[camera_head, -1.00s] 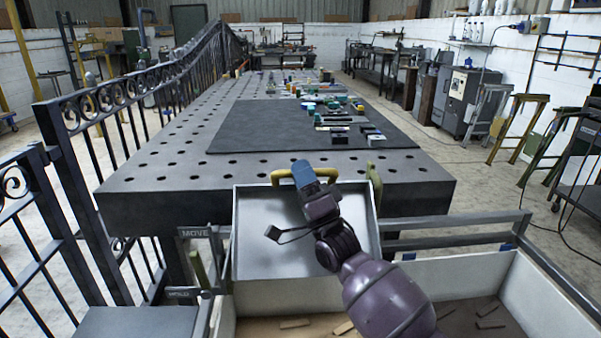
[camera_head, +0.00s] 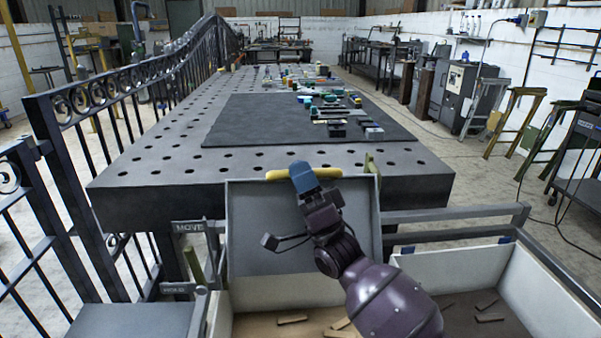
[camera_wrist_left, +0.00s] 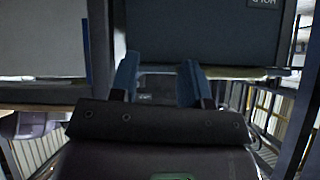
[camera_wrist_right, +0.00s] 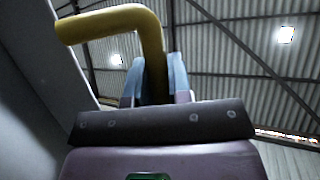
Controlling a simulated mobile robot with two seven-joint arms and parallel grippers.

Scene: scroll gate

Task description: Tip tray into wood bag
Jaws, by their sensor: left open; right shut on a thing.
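The grey tray (camera_head: 265,238) stands steeply tilted at the table's near edge, its inner face towards me and its lower edge at the white-walled bins. It looks empty where it shows; my right arm covers part. My right gripper (camera_head: 303,176) is shut on the tray's yellow handle (camera_head: 277,175); the handle also shows in the right wrist view (camera_wrist_right: 110,22). The near bin (camera_head: 262,327) has wood pieces (camera_head: 292,319) on its tan floor. I cannot tell whether it is the wood bag. My left gripper (camera_wrist_left: 160,75) is open and empty in the left wrist view.
A second bin section at right (camera_head: 480,328) holds several wood bits. The perforated table (camera_head: 150,175) bears a dark mat (camera_head: 260,120) with small parts. A scrolled iron gate (camera_head: 70,150) runs along the left.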

